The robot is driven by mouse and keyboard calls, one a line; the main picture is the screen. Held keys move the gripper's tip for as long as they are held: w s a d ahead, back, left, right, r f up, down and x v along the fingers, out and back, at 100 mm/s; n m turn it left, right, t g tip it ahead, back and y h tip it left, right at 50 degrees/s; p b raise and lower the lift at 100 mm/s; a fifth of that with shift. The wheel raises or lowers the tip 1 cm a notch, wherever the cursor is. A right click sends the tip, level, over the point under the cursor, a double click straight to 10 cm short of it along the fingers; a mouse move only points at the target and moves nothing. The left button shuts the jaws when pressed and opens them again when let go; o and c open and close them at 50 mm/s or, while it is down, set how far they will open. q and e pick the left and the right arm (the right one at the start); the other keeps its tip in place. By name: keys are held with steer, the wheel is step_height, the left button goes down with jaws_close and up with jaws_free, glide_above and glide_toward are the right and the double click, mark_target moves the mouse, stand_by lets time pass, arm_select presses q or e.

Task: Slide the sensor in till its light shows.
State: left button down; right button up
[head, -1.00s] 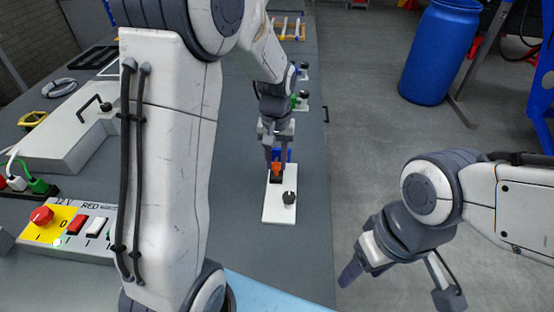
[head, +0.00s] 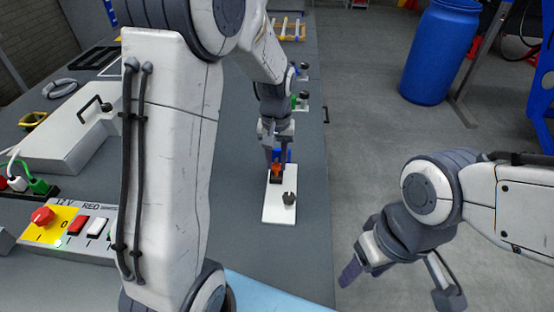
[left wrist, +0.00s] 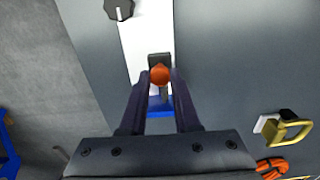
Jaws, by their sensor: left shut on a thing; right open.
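The sensor, an orange round-ended piece (head: 277,168), is between the fingertips of my left gripper (head: 276,160), which is shut on it. In the left wrist view the orange end (left wrist: 159,74) is at the near edge of a black block (left wrist: 160,60). The block sits on a white plate (head: 280,213) that also carries a dark knob (head: 289,198). How deep the sensor sits in the block is hidden, and I cannot make out a lit light. My right gripper (head: 397,284) is open and empty, off the bench's right side.
A blue part (left wrist: 158,106) lies behind the sensor, between the fingers. Further plates with knobs (head: 303,97) stand along the bench's right edge. A switch panel (head: 75,232) is at left. The bench around the white plate is clear.

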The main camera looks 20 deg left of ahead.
mark_target(277, 164)
arm_select(q)
steer(key=shift+w, duration=0.1)
steer(key=c, duration=0.6)
jaws_free()
step_height(277, 164, up, 11)
steer(key=shift+f, duration=0.2)
